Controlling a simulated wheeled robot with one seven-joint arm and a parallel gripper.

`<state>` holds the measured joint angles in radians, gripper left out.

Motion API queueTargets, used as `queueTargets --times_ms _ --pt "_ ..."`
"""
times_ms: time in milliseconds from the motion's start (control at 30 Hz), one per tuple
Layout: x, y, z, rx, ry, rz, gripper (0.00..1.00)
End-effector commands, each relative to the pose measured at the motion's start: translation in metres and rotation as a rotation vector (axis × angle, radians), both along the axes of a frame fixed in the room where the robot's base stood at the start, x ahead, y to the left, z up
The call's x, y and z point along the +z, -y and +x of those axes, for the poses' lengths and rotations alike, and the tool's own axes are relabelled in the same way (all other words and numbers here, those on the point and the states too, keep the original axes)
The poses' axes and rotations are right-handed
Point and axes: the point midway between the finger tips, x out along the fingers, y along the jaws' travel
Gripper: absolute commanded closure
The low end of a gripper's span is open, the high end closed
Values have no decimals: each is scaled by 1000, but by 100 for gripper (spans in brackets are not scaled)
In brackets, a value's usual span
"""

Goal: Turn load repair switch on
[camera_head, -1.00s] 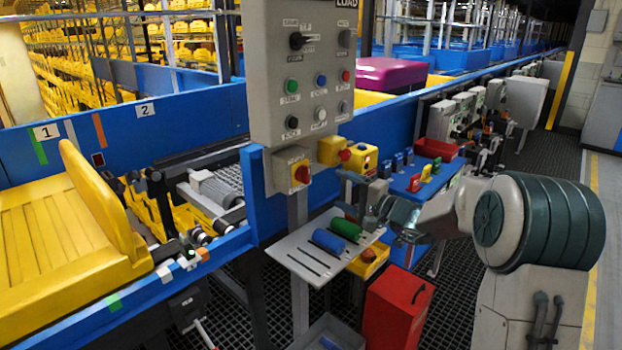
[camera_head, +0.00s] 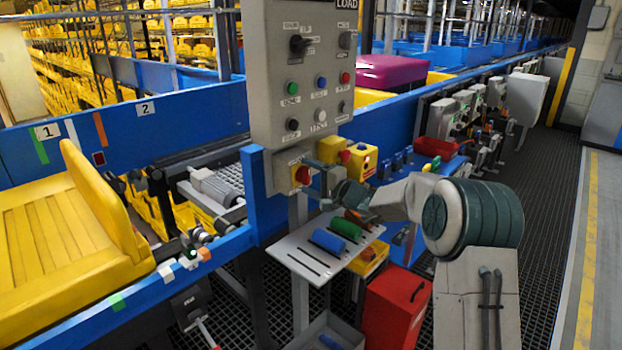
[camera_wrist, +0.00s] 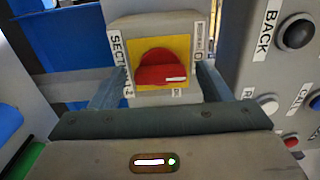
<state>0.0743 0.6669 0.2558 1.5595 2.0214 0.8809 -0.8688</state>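The grey control panel (camera_head: 290,80) stands upright with several knobs and buttons; its small labels are too blurred to read, so I cannot tell which control is marked load repair. Below it, a small grey box carries a red rotary switch (camera_head: 302,174) on a yellow plate. In the wrist view, that red switch (camera_wrist: 160,70) is straight ahead; part of a "SECTION" label shows beside it. My gripper (camera_wrist: 160,88) is open, its two fingers apart on the left and right sides of the switch box, empty. In the head view, my gripper (camera_head: 318,172) is close to the box's right side.
In the wrist view, a black button (camera_wrist: 297,33) beside the label "BACK" is on the panel at right. A yellow box with a red button (camera_head: 345,156) is just right of the switch. A shelf (camera_head: 300,258) with blue and green cylinders is below my arm.

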Motion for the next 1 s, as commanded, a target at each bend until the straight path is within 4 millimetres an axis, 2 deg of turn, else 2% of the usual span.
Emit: queueTargets --times_ms 33,100,167,567,1000 --pt "0 0 0 0 0 0 40" --pt "0 0 0 0 0 0 60" --pt "0 0 0 0 0 0 74" --pt "-2 0 0 0 -42 32 74" --pt "-2 1 0 0 -308 242 74"
